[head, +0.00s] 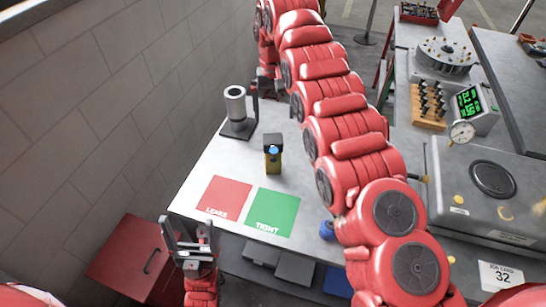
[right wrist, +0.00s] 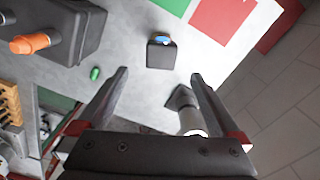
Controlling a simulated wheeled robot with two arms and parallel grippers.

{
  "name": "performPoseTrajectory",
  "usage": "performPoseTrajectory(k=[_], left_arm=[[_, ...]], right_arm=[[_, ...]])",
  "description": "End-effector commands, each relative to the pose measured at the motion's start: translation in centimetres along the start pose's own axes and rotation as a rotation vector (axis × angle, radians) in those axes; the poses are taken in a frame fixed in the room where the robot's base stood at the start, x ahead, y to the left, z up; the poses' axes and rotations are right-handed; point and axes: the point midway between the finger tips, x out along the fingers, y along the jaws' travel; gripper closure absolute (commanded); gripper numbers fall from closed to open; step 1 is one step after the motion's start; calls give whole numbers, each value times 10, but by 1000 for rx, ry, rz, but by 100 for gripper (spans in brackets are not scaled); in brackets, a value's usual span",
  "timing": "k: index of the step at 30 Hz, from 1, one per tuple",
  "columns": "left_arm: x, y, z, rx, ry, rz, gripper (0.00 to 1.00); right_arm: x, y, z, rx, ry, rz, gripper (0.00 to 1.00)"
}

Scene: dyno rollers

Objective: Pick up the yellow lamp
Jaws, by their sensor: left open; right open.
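The yellow lamp (head: 275,162) stands upright on the grey bench, behind the red and green mats. It has a yellow body, a black head and a blue lens. In the right wrist view the lamp (right wrist: 161,54) shows from above, mostly its black top, ahead of the fingertips. My right gripper (head: 267,88) is behind the lamp, close to the grey cylinder, partly hidden by my arm. In the right wrist view its fingers (right wrist: 158,76) are apart and empty. My left gripper (head: 188,236) is open and empty, off the bench's front left corner.
A grey cylinder on a dark base (head: 236,108) stands at the back left, close beside my right gripper. A red LEAKS mat (head: 224,196) and green TIGHT mat (head: 272,211) lie in front. A wall borders the left. A grey machine (head: 480,190) stands right.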

Motion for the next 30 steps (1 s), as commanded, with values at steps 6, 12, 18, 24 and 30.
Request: performPoseTrajectory(k=[6, 12, 18, 24, 30], left_arm=[[-1, 0, 0, 0, 0, 0, 10], [13, -1, -2, 0, 0, 0, 10], [22, -1, -4, 0, 0, 0, 10], [30, -2, -5, 0, 0, 0, 10], [39, -2, -6, 0, 0, 0, 10]], right_arm=[[32, 2, 0, 1, -3, 0, 0], [63, 0, 0, 2, -4, -1, 0], [91, 0, -1, 2, -1, 0, 0], [102, -2, -1, 0, 0, 0, 0], [126, -5, -2, -1, -2, 1, 0]])
